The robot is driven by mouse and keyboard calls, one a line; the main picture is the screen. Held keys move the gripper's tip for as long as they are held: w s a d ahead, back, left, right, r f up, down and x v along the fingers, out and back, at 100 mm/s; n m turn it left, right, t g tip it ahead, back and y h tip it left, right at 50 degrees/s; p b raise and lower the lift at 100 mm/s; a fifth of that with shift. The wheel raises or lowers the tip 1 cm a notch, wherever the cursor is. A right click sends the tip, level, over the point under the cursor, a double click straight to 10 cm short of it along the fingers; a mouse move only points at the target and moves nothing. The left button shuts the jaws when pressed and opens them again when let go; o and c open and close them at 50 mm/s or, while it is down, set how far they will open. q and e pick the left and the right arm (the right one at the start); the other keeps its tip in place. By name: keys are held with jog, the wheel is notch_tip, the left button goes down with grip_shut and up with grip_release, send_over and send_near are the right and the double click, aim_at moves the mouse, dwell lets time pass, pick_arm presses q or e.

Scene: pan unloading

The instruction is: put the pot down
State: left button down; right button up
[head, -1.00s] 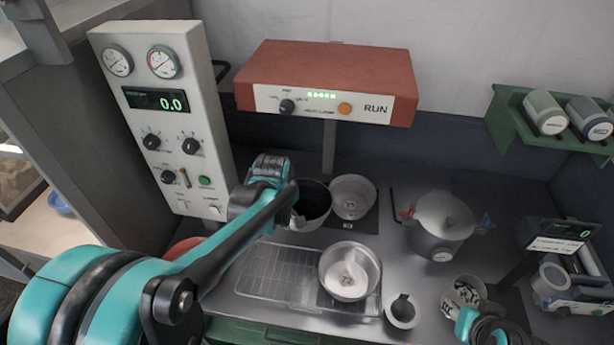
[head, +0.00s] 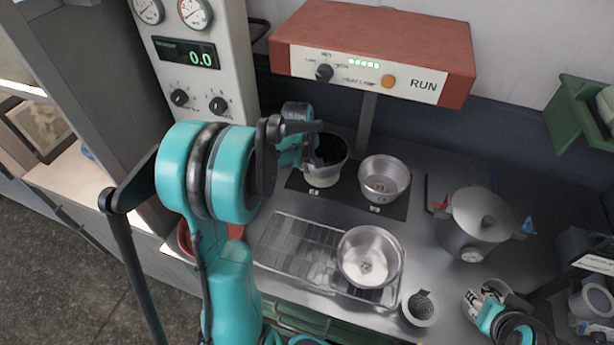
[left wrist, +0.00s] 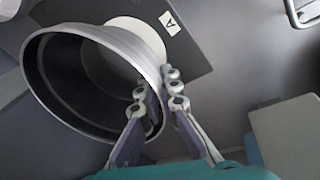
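The pot (head: 325,176) has a dark inside and a pale outside. In the head view it is over the left part of a dark mat (head: 345,202), left of a silver pan (head: 384,181). My left gripper (head: 308,150) is at its rim. In the left wrist view the fingers (left wrist: 158,105) straddle the wall of the pot (left wrist: 85,75), one inside and one outside, and look shut on it. A pale disc and a label "A" show on the mat beyond the pot. Whether the pot touches the mat is unclear. My right gripper (head: 492,318) is partly seen at lower right; its fingers are unclear.
Another silver pan (head: 369,257) stands on a wire rack (head: 292,248) in front. A lidded pot (head: 476,222), a small dark-filled cup (head: 418,308) and a container of small pieces (head: 486,296) stand to the right. A red-topped control box (head: 372,55) hangs above the mat.

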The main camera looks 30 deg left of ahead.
pick_arm(q)
notch_tip(320, 180, down, 4)
jog(key=shift+r+b, duration=0.1)
jog(key=shift+b, duration=0.5)
jog(key=c, duration=2.2)
grip_release()
jog(key=o, duration=0.5)
